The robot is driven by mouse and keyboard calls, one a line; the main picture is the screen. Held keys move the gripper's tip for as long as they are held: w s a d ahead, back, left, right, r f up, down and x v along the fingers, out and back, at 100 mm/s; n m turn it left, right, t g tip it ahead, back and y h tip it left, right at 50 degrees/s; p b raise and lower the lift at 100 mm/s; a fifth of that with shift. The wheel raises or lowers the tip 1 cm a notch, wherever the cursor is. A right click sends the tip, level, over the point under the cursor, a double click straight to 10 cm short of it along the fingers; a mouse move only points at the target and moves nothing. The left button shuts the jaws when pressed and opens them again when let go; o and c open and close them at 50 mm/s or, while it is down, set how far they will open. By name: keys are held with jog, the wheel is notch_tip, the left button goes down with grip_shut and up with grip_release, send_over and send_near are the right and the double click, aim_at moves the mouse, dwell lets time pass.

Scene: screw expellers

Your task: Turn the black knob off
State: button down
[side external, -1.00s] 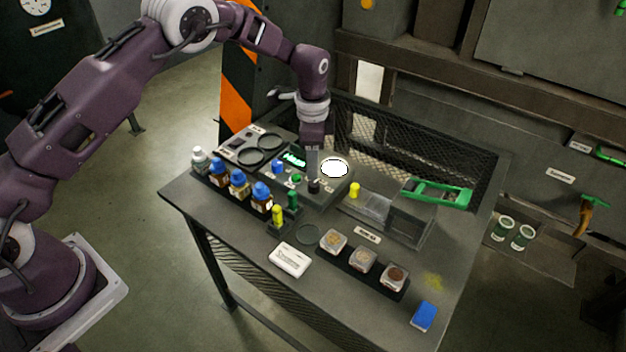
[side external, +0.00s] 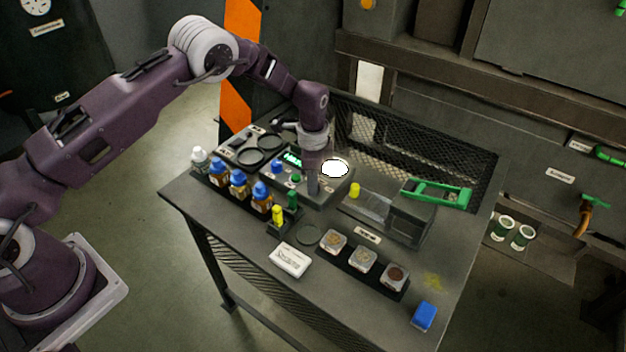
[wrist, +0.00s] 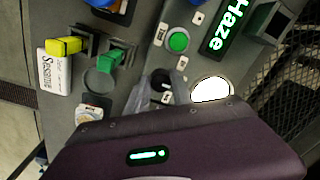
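The black knob (wrist: 160,79) shows in the wrist view on the grey control panel, between the two fingertips of my gripper (wrist: 160,88). The fingers are apart, one on each side of the knob; I cannot tell whether they touch it. The knob's pointer direction is not clear. A lit white disc (wrist: 211,90) is right of the knob, and a green button (wrist: 178,40) is above it in the wrist view.
A blue knob (side external: 278,166) and a lit green display (side external: 292,158) are on the panel. Several blue-capped bottles (side external: 238,184) stand to its left. A green switch (wrist: 114,55) and a yellow one (wrist: 66,46) stand nearby. A yellow-topped piece (side external: 354,190) is to the right.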

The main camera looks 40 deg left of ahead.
jog(key=shift+n, duration=0.3)
jog(key=n, duration=0.5)
jog(key=shift+d, duration=0.1)
jog(key=n, duration=0.6)
jog(key=shift+n, duration=0.3)
dwell(0.4)
jog(key=c, duration=1.1)
grip_release()
jog(key=r, duration=0.7)
jog(key=shift+d, duration=0.2)
jog(key=shift+r, duration=0.1)
